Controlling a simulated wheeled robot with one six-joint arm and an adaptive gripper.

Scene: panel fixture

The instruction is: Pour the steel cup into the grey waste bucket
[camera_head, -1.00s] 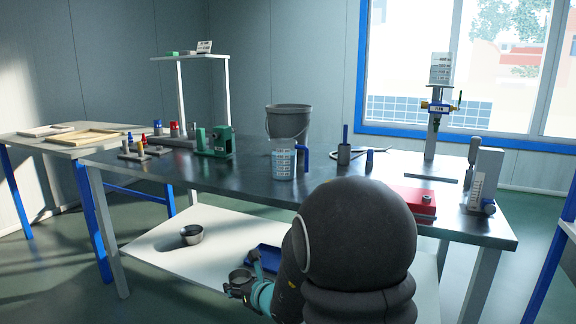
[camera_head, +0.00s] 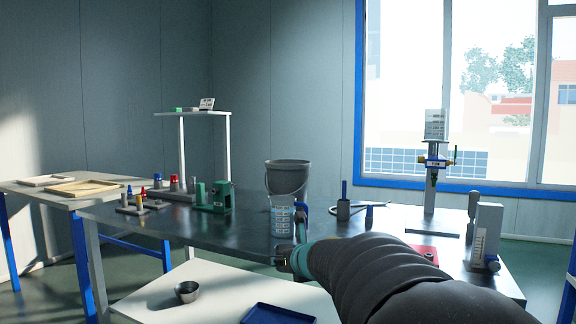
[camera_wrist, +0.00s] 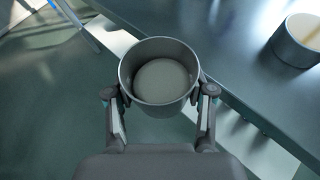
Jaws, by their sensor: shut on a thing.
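The steel cup (camera_wrist: 161,80) is held upright between the two fingers of my gripper (camera_wrist: 160,97) in the wrist view. Its mouth faces the camera, and a plain grey round surface shows inside; I cannot tell whether that is contents or the bare bottom. In the head view my gripper (camera_head: 290,260) is at the table's front edge, and the cup is small and mostly hidden there. The grey waste bucket (camera_head: 288,178) stands upright on the table, behind and above my gripper in the picture.
A clear jug with a blue handle (camera_head: 282,217) stands in front of the bucket, close to my gripper. A round container with a pale inside (camera_wrist: 300,42) shows at the wrist view's right. Another steel cup (camera_head: 187,291) and a blue tray (camera_head: 277,315) are on the lower shelf.

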